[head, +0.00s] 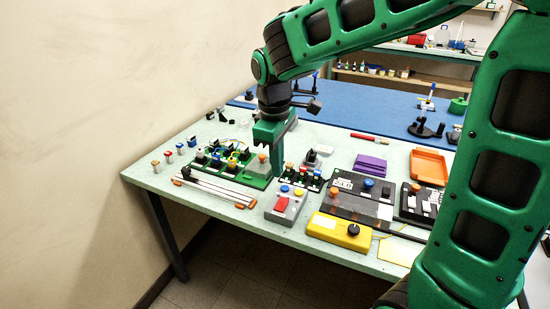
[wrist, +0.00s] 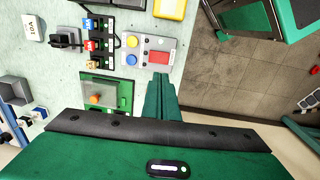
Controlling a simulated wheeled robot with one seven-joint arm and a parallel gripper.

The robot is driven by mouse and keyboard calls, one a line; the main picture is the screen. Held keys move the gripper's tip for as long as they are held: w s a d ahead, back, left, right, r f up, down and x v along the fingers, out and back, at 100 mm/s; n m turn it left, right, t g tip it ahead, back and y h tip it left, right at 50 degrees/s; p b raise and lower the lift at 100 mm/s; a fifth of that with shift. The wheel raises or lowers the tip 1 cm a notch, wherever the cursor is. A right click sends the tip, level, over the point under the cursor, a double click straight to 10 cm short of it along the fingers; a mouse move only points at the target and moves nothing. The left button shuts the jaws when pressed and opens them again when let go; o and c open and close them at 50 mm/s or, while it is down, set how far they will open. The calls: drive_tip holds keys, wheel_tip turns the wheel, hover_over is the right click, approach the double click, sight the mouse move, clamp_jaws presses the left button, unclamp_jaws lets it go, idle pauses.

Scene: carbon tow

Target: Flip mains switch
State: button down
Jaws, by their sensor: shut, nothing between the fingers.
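A grey box (head: 286,203) with a red rocker switch (head: 281,203) and blue and yellow round knobs sits near the front edge of the table. It looks like the mains switch, but I cannot read a label. In the wrist view the grey box (wrist: 147,50) and its red rocker (wrist: 159,57) lie just beyond my fingertips. My gripper (head: 278,174) points down, shut and empty, behind the box and beside the green board. Its closed green fingers show in the wrist view (wrist: 162,80), apart from the rocker. I cannot tell which way the rocker is tipped.
A green board (head: 257,182) with an orange knob stands left of the box. Small terminal posts (head: 302,174) stand behind it. A yellow box (head: 339,231) with a black knob and a dark panel (head: 350,207) stand to the right. White rods (head: 217,190) lie at the front left.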

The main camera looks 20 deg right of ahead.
sight(281, 200)
drive_tip(key=shift+s+a+r, duration=0.1)
drive_tip(key=shift+r, duration=1.15)
drive_tip(key=shift+w+d, duration=0.4)
drive_tip(key=shift+d, duration=0.2)
drive_tip(key=shift+f, duration=0.1)
drive_tip(key=f, duration=0.9)
drive_tip(key=w+d+f, duration=0.1)
drive_tip(key=f, duration=0.3)
drive_tip(key=shift+w+d+f, duration=0.1)
drive_tip(key=shift+f, duration=0.25)
